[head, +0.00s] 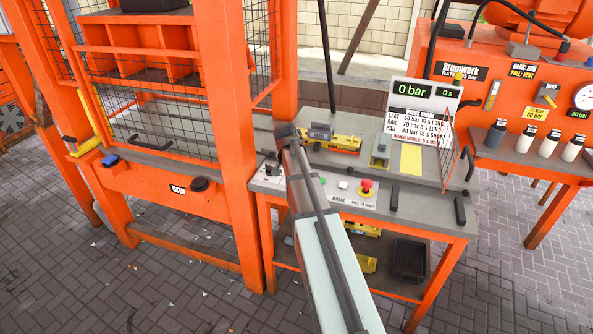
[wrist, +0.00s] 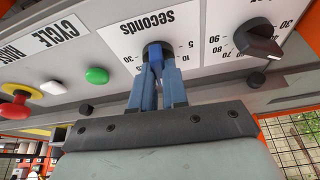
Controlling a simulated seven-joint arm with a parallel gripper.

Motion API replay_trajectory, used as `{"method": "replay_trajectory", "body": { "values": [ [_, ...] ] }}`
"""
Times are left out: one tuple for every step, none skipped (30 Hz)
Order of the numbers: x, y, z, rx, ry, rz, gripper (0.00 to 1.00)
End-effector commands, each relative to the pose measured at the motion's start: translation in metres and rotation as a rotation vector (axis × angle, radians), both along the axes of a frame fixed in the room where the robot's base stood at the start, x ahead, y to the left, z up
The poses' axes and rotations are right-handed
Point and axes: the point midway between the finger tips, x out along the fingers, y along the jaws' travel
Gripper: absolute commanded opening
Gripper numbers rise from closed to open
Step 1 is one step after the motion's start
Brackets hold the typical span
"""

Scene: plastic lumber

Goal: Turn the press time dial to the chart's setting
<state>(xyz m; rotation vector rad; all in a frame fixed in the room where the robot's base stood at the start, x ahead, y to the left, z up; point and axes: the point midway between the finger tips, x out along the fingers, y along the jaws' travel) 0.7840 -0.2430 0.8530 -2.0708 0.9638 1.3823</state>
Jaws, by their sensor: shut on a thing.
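The press time dial (wrist: 148,49) is a dark knob on a white plate marked "Seconds" (wrist: 168,14), seen upside down in the wrist view. My gripper (wrist: 158,58) has its blue fingers closed around this dial. The fingers cover most of the knob, so its pointer cannot be read. Figures such as 5, 10 and 30 show around it. In the head view my arm hides the dial. The printed chart (head: 418,128) on the upright board lists seat, rail and pad rows with bar and seconds; the small print is hard to read. The display (head: 447,93) above reads 0 s.
A second black knob (wrist: 258,40) with larger figures sits beside the dial. Green (wrist: 97,75), white (wrist: 55,88) and red (wrist: 15,108) buttons lie on the other side. An orange mesh-guarded frame (head: 237,150) stands close left of my arm in the head view.

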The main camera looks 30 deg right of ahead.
Motion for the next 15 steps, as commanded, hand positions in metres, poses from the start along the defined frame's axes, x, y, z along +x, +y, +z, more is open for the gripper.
{"method": "replay_trajectory", "body": {
  "values": [
    [0.0015, 0.0003, 0.0001, 0.000, 0.000, -0.031, 0.00],
    [0.0014, 0.0002, 0.0001, 0.000, 0.000, -0.051, 0.00],
    [0.0014, 0.0002, 0.0001, 0.001, 0.001, -0.076, 0.00],
    [0.0013, 0.0003, 0.0000, 0.001, 0.001, -0.093, 0.00],
    [0.0015, 0.0004, 0.0000, 0.000, 0.001, -0.108, 0.00],
    [0.0015, 0.0006, 0.0000, 0.001, 0.000, -0.129, 0.00],
    [0.0016, 0.0005, 0.0000, 0.001, 0.000, -0.142, 0.00],
    [0.0016, 0.0005, 0.0000, 0.001, 0.000, -0.155, 0.00],
    [0.0016, 0.0006, 0.0000, 0.001, 0.001, -0.169, 0.00],
    [0.0015, 0.0007, 0.0000, 0.001, 0.001, -0.180, 0.00],
    [0.0015, 0.0008, -0.0001, 0.001, 0.000, -0.188, 0.00],
    [0.0015, 0.0009, -0.0001, 0.001, 0.001, -0.198, 0.00],
    [0.0014, 0.0010, -0.0001, 0.002, 0.000, -0.205, 0.00],
    [0.0014, 0.0011, -0.0002, 0.002, 0.000, -0.211, 0.00],
    [0.0014, 0.0011, -0.0002, 0.002, 0.000, -0.216, 0.00]
  ]
}}
